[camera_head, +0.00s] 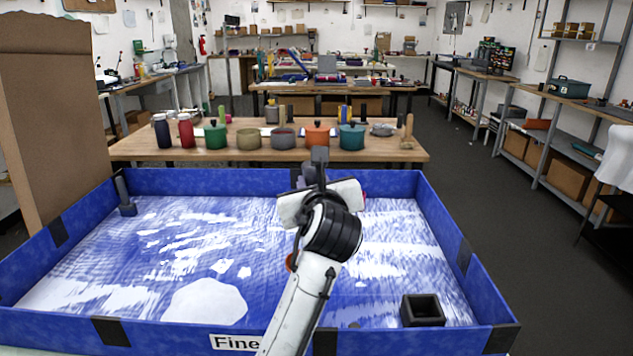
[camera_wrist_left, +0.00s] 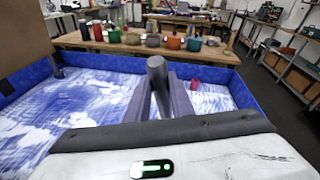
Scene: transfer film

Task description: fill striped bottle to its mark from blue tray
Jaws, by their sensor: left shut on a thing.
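The blue tray (camera_head: 230,183) spreads across the front of the head view, with a patchy white-and-blue floor; its rim also shows in the wrist view (camera_wrist_left: 100,64). My left gripper (camera_head: 316,180) is over the tray's middle, toward its far wall. In the wrist view its two fingers (camera_wrist_left: 160,98) are shut on a dark grey rounded handle (camera_wrist_left: 157,72). The handle's top shows in the head view (camera_head: 319,155); its lower end is hidden. A small red thing (camera_wrist_left: 195,84) stands beyond the fingers, mostly hidden by the gripper in the head view. I cannot make out a striped bottle.
A dark square open box (camera_head: 423,311) sits in the tray's near right corner. A dark grey upright piece (camera_head: 124,196) stands at the far left corner. Beyond the tray, a wooden table (camera_head: 270,157) holds several pots and bottles. A cardboard panel (camera_head: 45,120) rises at left.

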